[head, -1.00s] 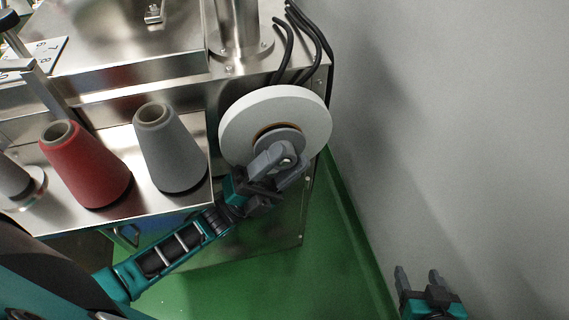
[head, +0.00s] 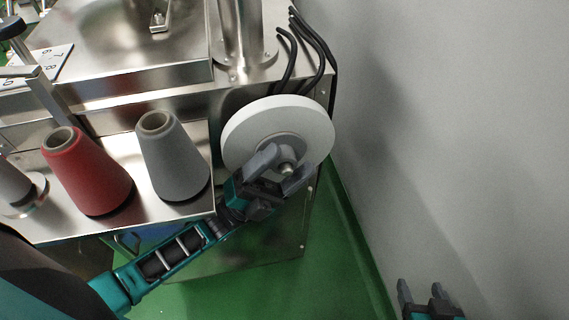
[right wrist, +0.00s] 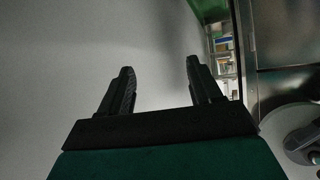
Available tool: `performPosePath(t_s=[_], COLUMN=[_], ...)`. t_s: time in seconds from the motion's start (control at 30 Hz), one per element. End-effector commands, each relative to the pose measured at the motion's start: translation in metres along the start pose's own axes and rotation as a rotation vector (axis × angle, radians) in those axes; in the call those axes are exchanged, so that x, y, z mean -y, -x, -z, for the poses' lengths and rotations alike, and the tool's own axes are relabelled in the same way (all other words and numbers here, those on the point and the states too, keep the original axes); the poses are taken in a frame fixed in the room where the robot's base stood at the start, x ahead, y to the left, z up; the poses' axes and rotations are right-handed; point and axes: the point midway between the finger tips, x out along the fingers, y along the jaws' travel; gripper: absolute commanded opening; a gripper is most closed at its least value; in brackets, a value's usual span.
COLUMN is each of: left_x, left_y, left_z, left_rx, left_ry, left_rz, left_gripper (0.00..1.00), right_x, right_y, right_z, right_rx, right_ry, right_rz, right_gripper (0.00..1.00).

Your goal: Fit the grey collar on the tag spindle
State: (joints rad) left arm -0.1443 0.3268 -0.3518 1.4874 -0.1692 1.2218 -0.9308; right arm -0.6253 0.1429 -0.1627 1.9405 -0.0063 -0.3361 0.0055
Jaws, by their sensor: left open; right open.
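Whether a finger touches the collar is not clear. My right gripper (head: 420,288) is open and empty at the lower right, and it also shows in the right wrist view (right wrist: 160,78).
A grey cone (head: 172,160) and a red cone (head: 88,178) stand on the steel shelf left of the reel. Black cables (head: 312,55) hang above it. The grey wall (head: 460,130) is to the right. Green floor (head: 330,260) is clear below.

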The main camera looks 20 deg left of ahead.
Motion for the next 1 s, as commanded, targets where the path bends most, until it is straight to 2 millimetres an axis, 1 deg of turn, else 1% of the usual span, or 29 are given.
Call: performPosePath(t_s=[0.07,0.17,0.27,0.5,0.6,0.7,0.83,1.0], left_x=[-0.001,-0.002,-0.003,-0.003,-0.003,-0.002,-0.001,0.0], left_y=[0.002,0.012,0.029,0.084,0.103,0.117,0.127,0.13], left_z=[0.0,0.0,0.0,0.0,0.0,0.0,0.0,0.0], left_rx=[0.001,0.001,0.001,0.002,0.001,0.001,0.001,0.0], left_ry=[0.0,0.0,0.001,0.0,0.0,0.0,0.0,0.0], left_rz=[-0.001,-0.002,-0.004,-0.004,-0.003,-0.003,-0.001,0.0], left_gripper=[0.8,0.8,0.8,0.8,0.8,0.8,0.8,0.8], right_x=[0.0,0.0,0.0,0.001,0.002,0.005,0.009,0.01], right_y=[-0.001,-0.003,-0.006,-0.016,-0.019,-0.02,-0.021,-0.021], right_z=[-0.001,-0.004,-0.009,-0.023,-0.028,-0.028,-0.021,-0.017], right_rx=[0.0,0.0,0.0,0.002,0.01,0.011,-0.003,-0.008], right_ry=[0.0,0.0,0.0,0.0,-0.003,-0.005,-0.007,-0.007], right_rz=[0.0,0.0,0.0,0.001,0.003,0.01,0.019,0.022], right_gripper=[0.64,0.64,0.64,0.64,0.64,0.64,0.64,0.64])
